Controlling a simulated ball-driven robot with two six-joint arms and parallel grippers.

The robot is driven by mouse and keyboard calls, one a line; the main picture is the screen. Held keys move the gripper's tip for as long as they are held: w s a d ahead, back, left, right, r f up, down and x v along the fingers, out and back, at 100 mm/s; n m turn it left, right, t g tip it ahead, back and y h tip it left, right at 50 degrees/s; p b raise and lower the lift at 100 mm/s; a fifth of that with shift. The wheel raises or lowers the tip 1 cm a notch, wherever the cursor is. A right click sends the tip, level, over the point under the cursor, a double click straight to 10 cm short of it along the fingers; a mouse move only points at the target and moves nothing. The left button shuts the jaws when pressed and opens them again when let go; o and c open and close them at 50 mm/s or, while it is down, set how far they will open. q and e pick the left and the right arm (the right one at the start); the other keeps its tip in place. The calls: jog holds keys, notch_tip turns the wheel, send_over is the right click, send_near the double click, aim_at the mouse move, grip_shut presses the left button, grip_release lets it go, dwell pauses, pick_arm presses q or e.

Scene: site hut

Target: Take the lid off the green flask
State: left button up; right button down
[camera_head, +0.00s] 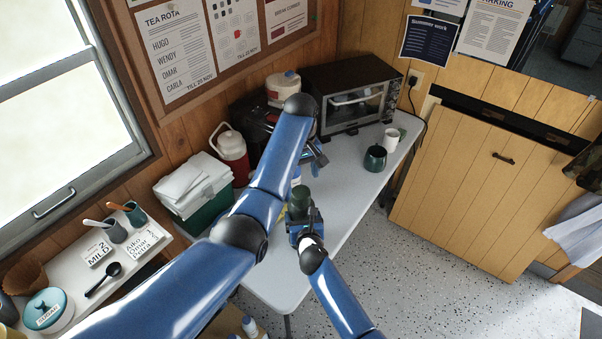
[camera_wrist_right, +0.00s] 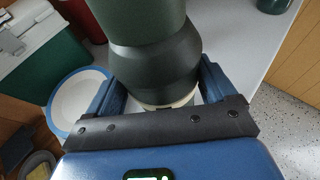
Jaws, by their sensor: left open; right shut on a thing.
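The dark green flask (camera_head: 299,199) is between the fingers of my right gripper (camera_head: 305,226), over the near part of the white table (camera_head: 330,207). In the right wrist view the flask (camera_wrist_right: 155,45) fills the upper middle, with a darker band and a cream ring at its lower end between the fingers. My right gripper (camera_wrist_right: 160,100) is shut on it. I cannot tell the lid apart from the body. My left gripper (camera_head: 316,153) is open, above and behind the flask in the head view, apart from it. My left arm hides part of the table.
A dark green mug (camera_head: 375,158) and a white mug (camera_head: 391,138) stand at the table's right, before a toaster oven (camera_head: 352,95). A red jug (camera_head: 230,150) and a green-white cooler (camera_head: 200,195) stand at left. A round white, blue-rimmed thing (camera_wrist_right: 80,100) is beside my right gripper.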

aim_at(301, 191)
pick_arm(q)
jog(key=m, duration=0.3)
jog(key=shift+m, duration=0.3)
jog(key=m, duration=1.3)
jog(key=shift+m, duration=0.4)
jog(key=m, duration=0.5)
jog(key=shift+f, duration=0.1)
jog(key=m, duration=0.3)
jog(key=shift+m, duration=0.3)
jog(key=m, duration=0.4)
jog(key=shift+m, duration=0.3)
jog(key=m, duration=0.3)
jog(key=shift+f+m, duration=0.4)
jog(key=shift+f, duration=3.65)
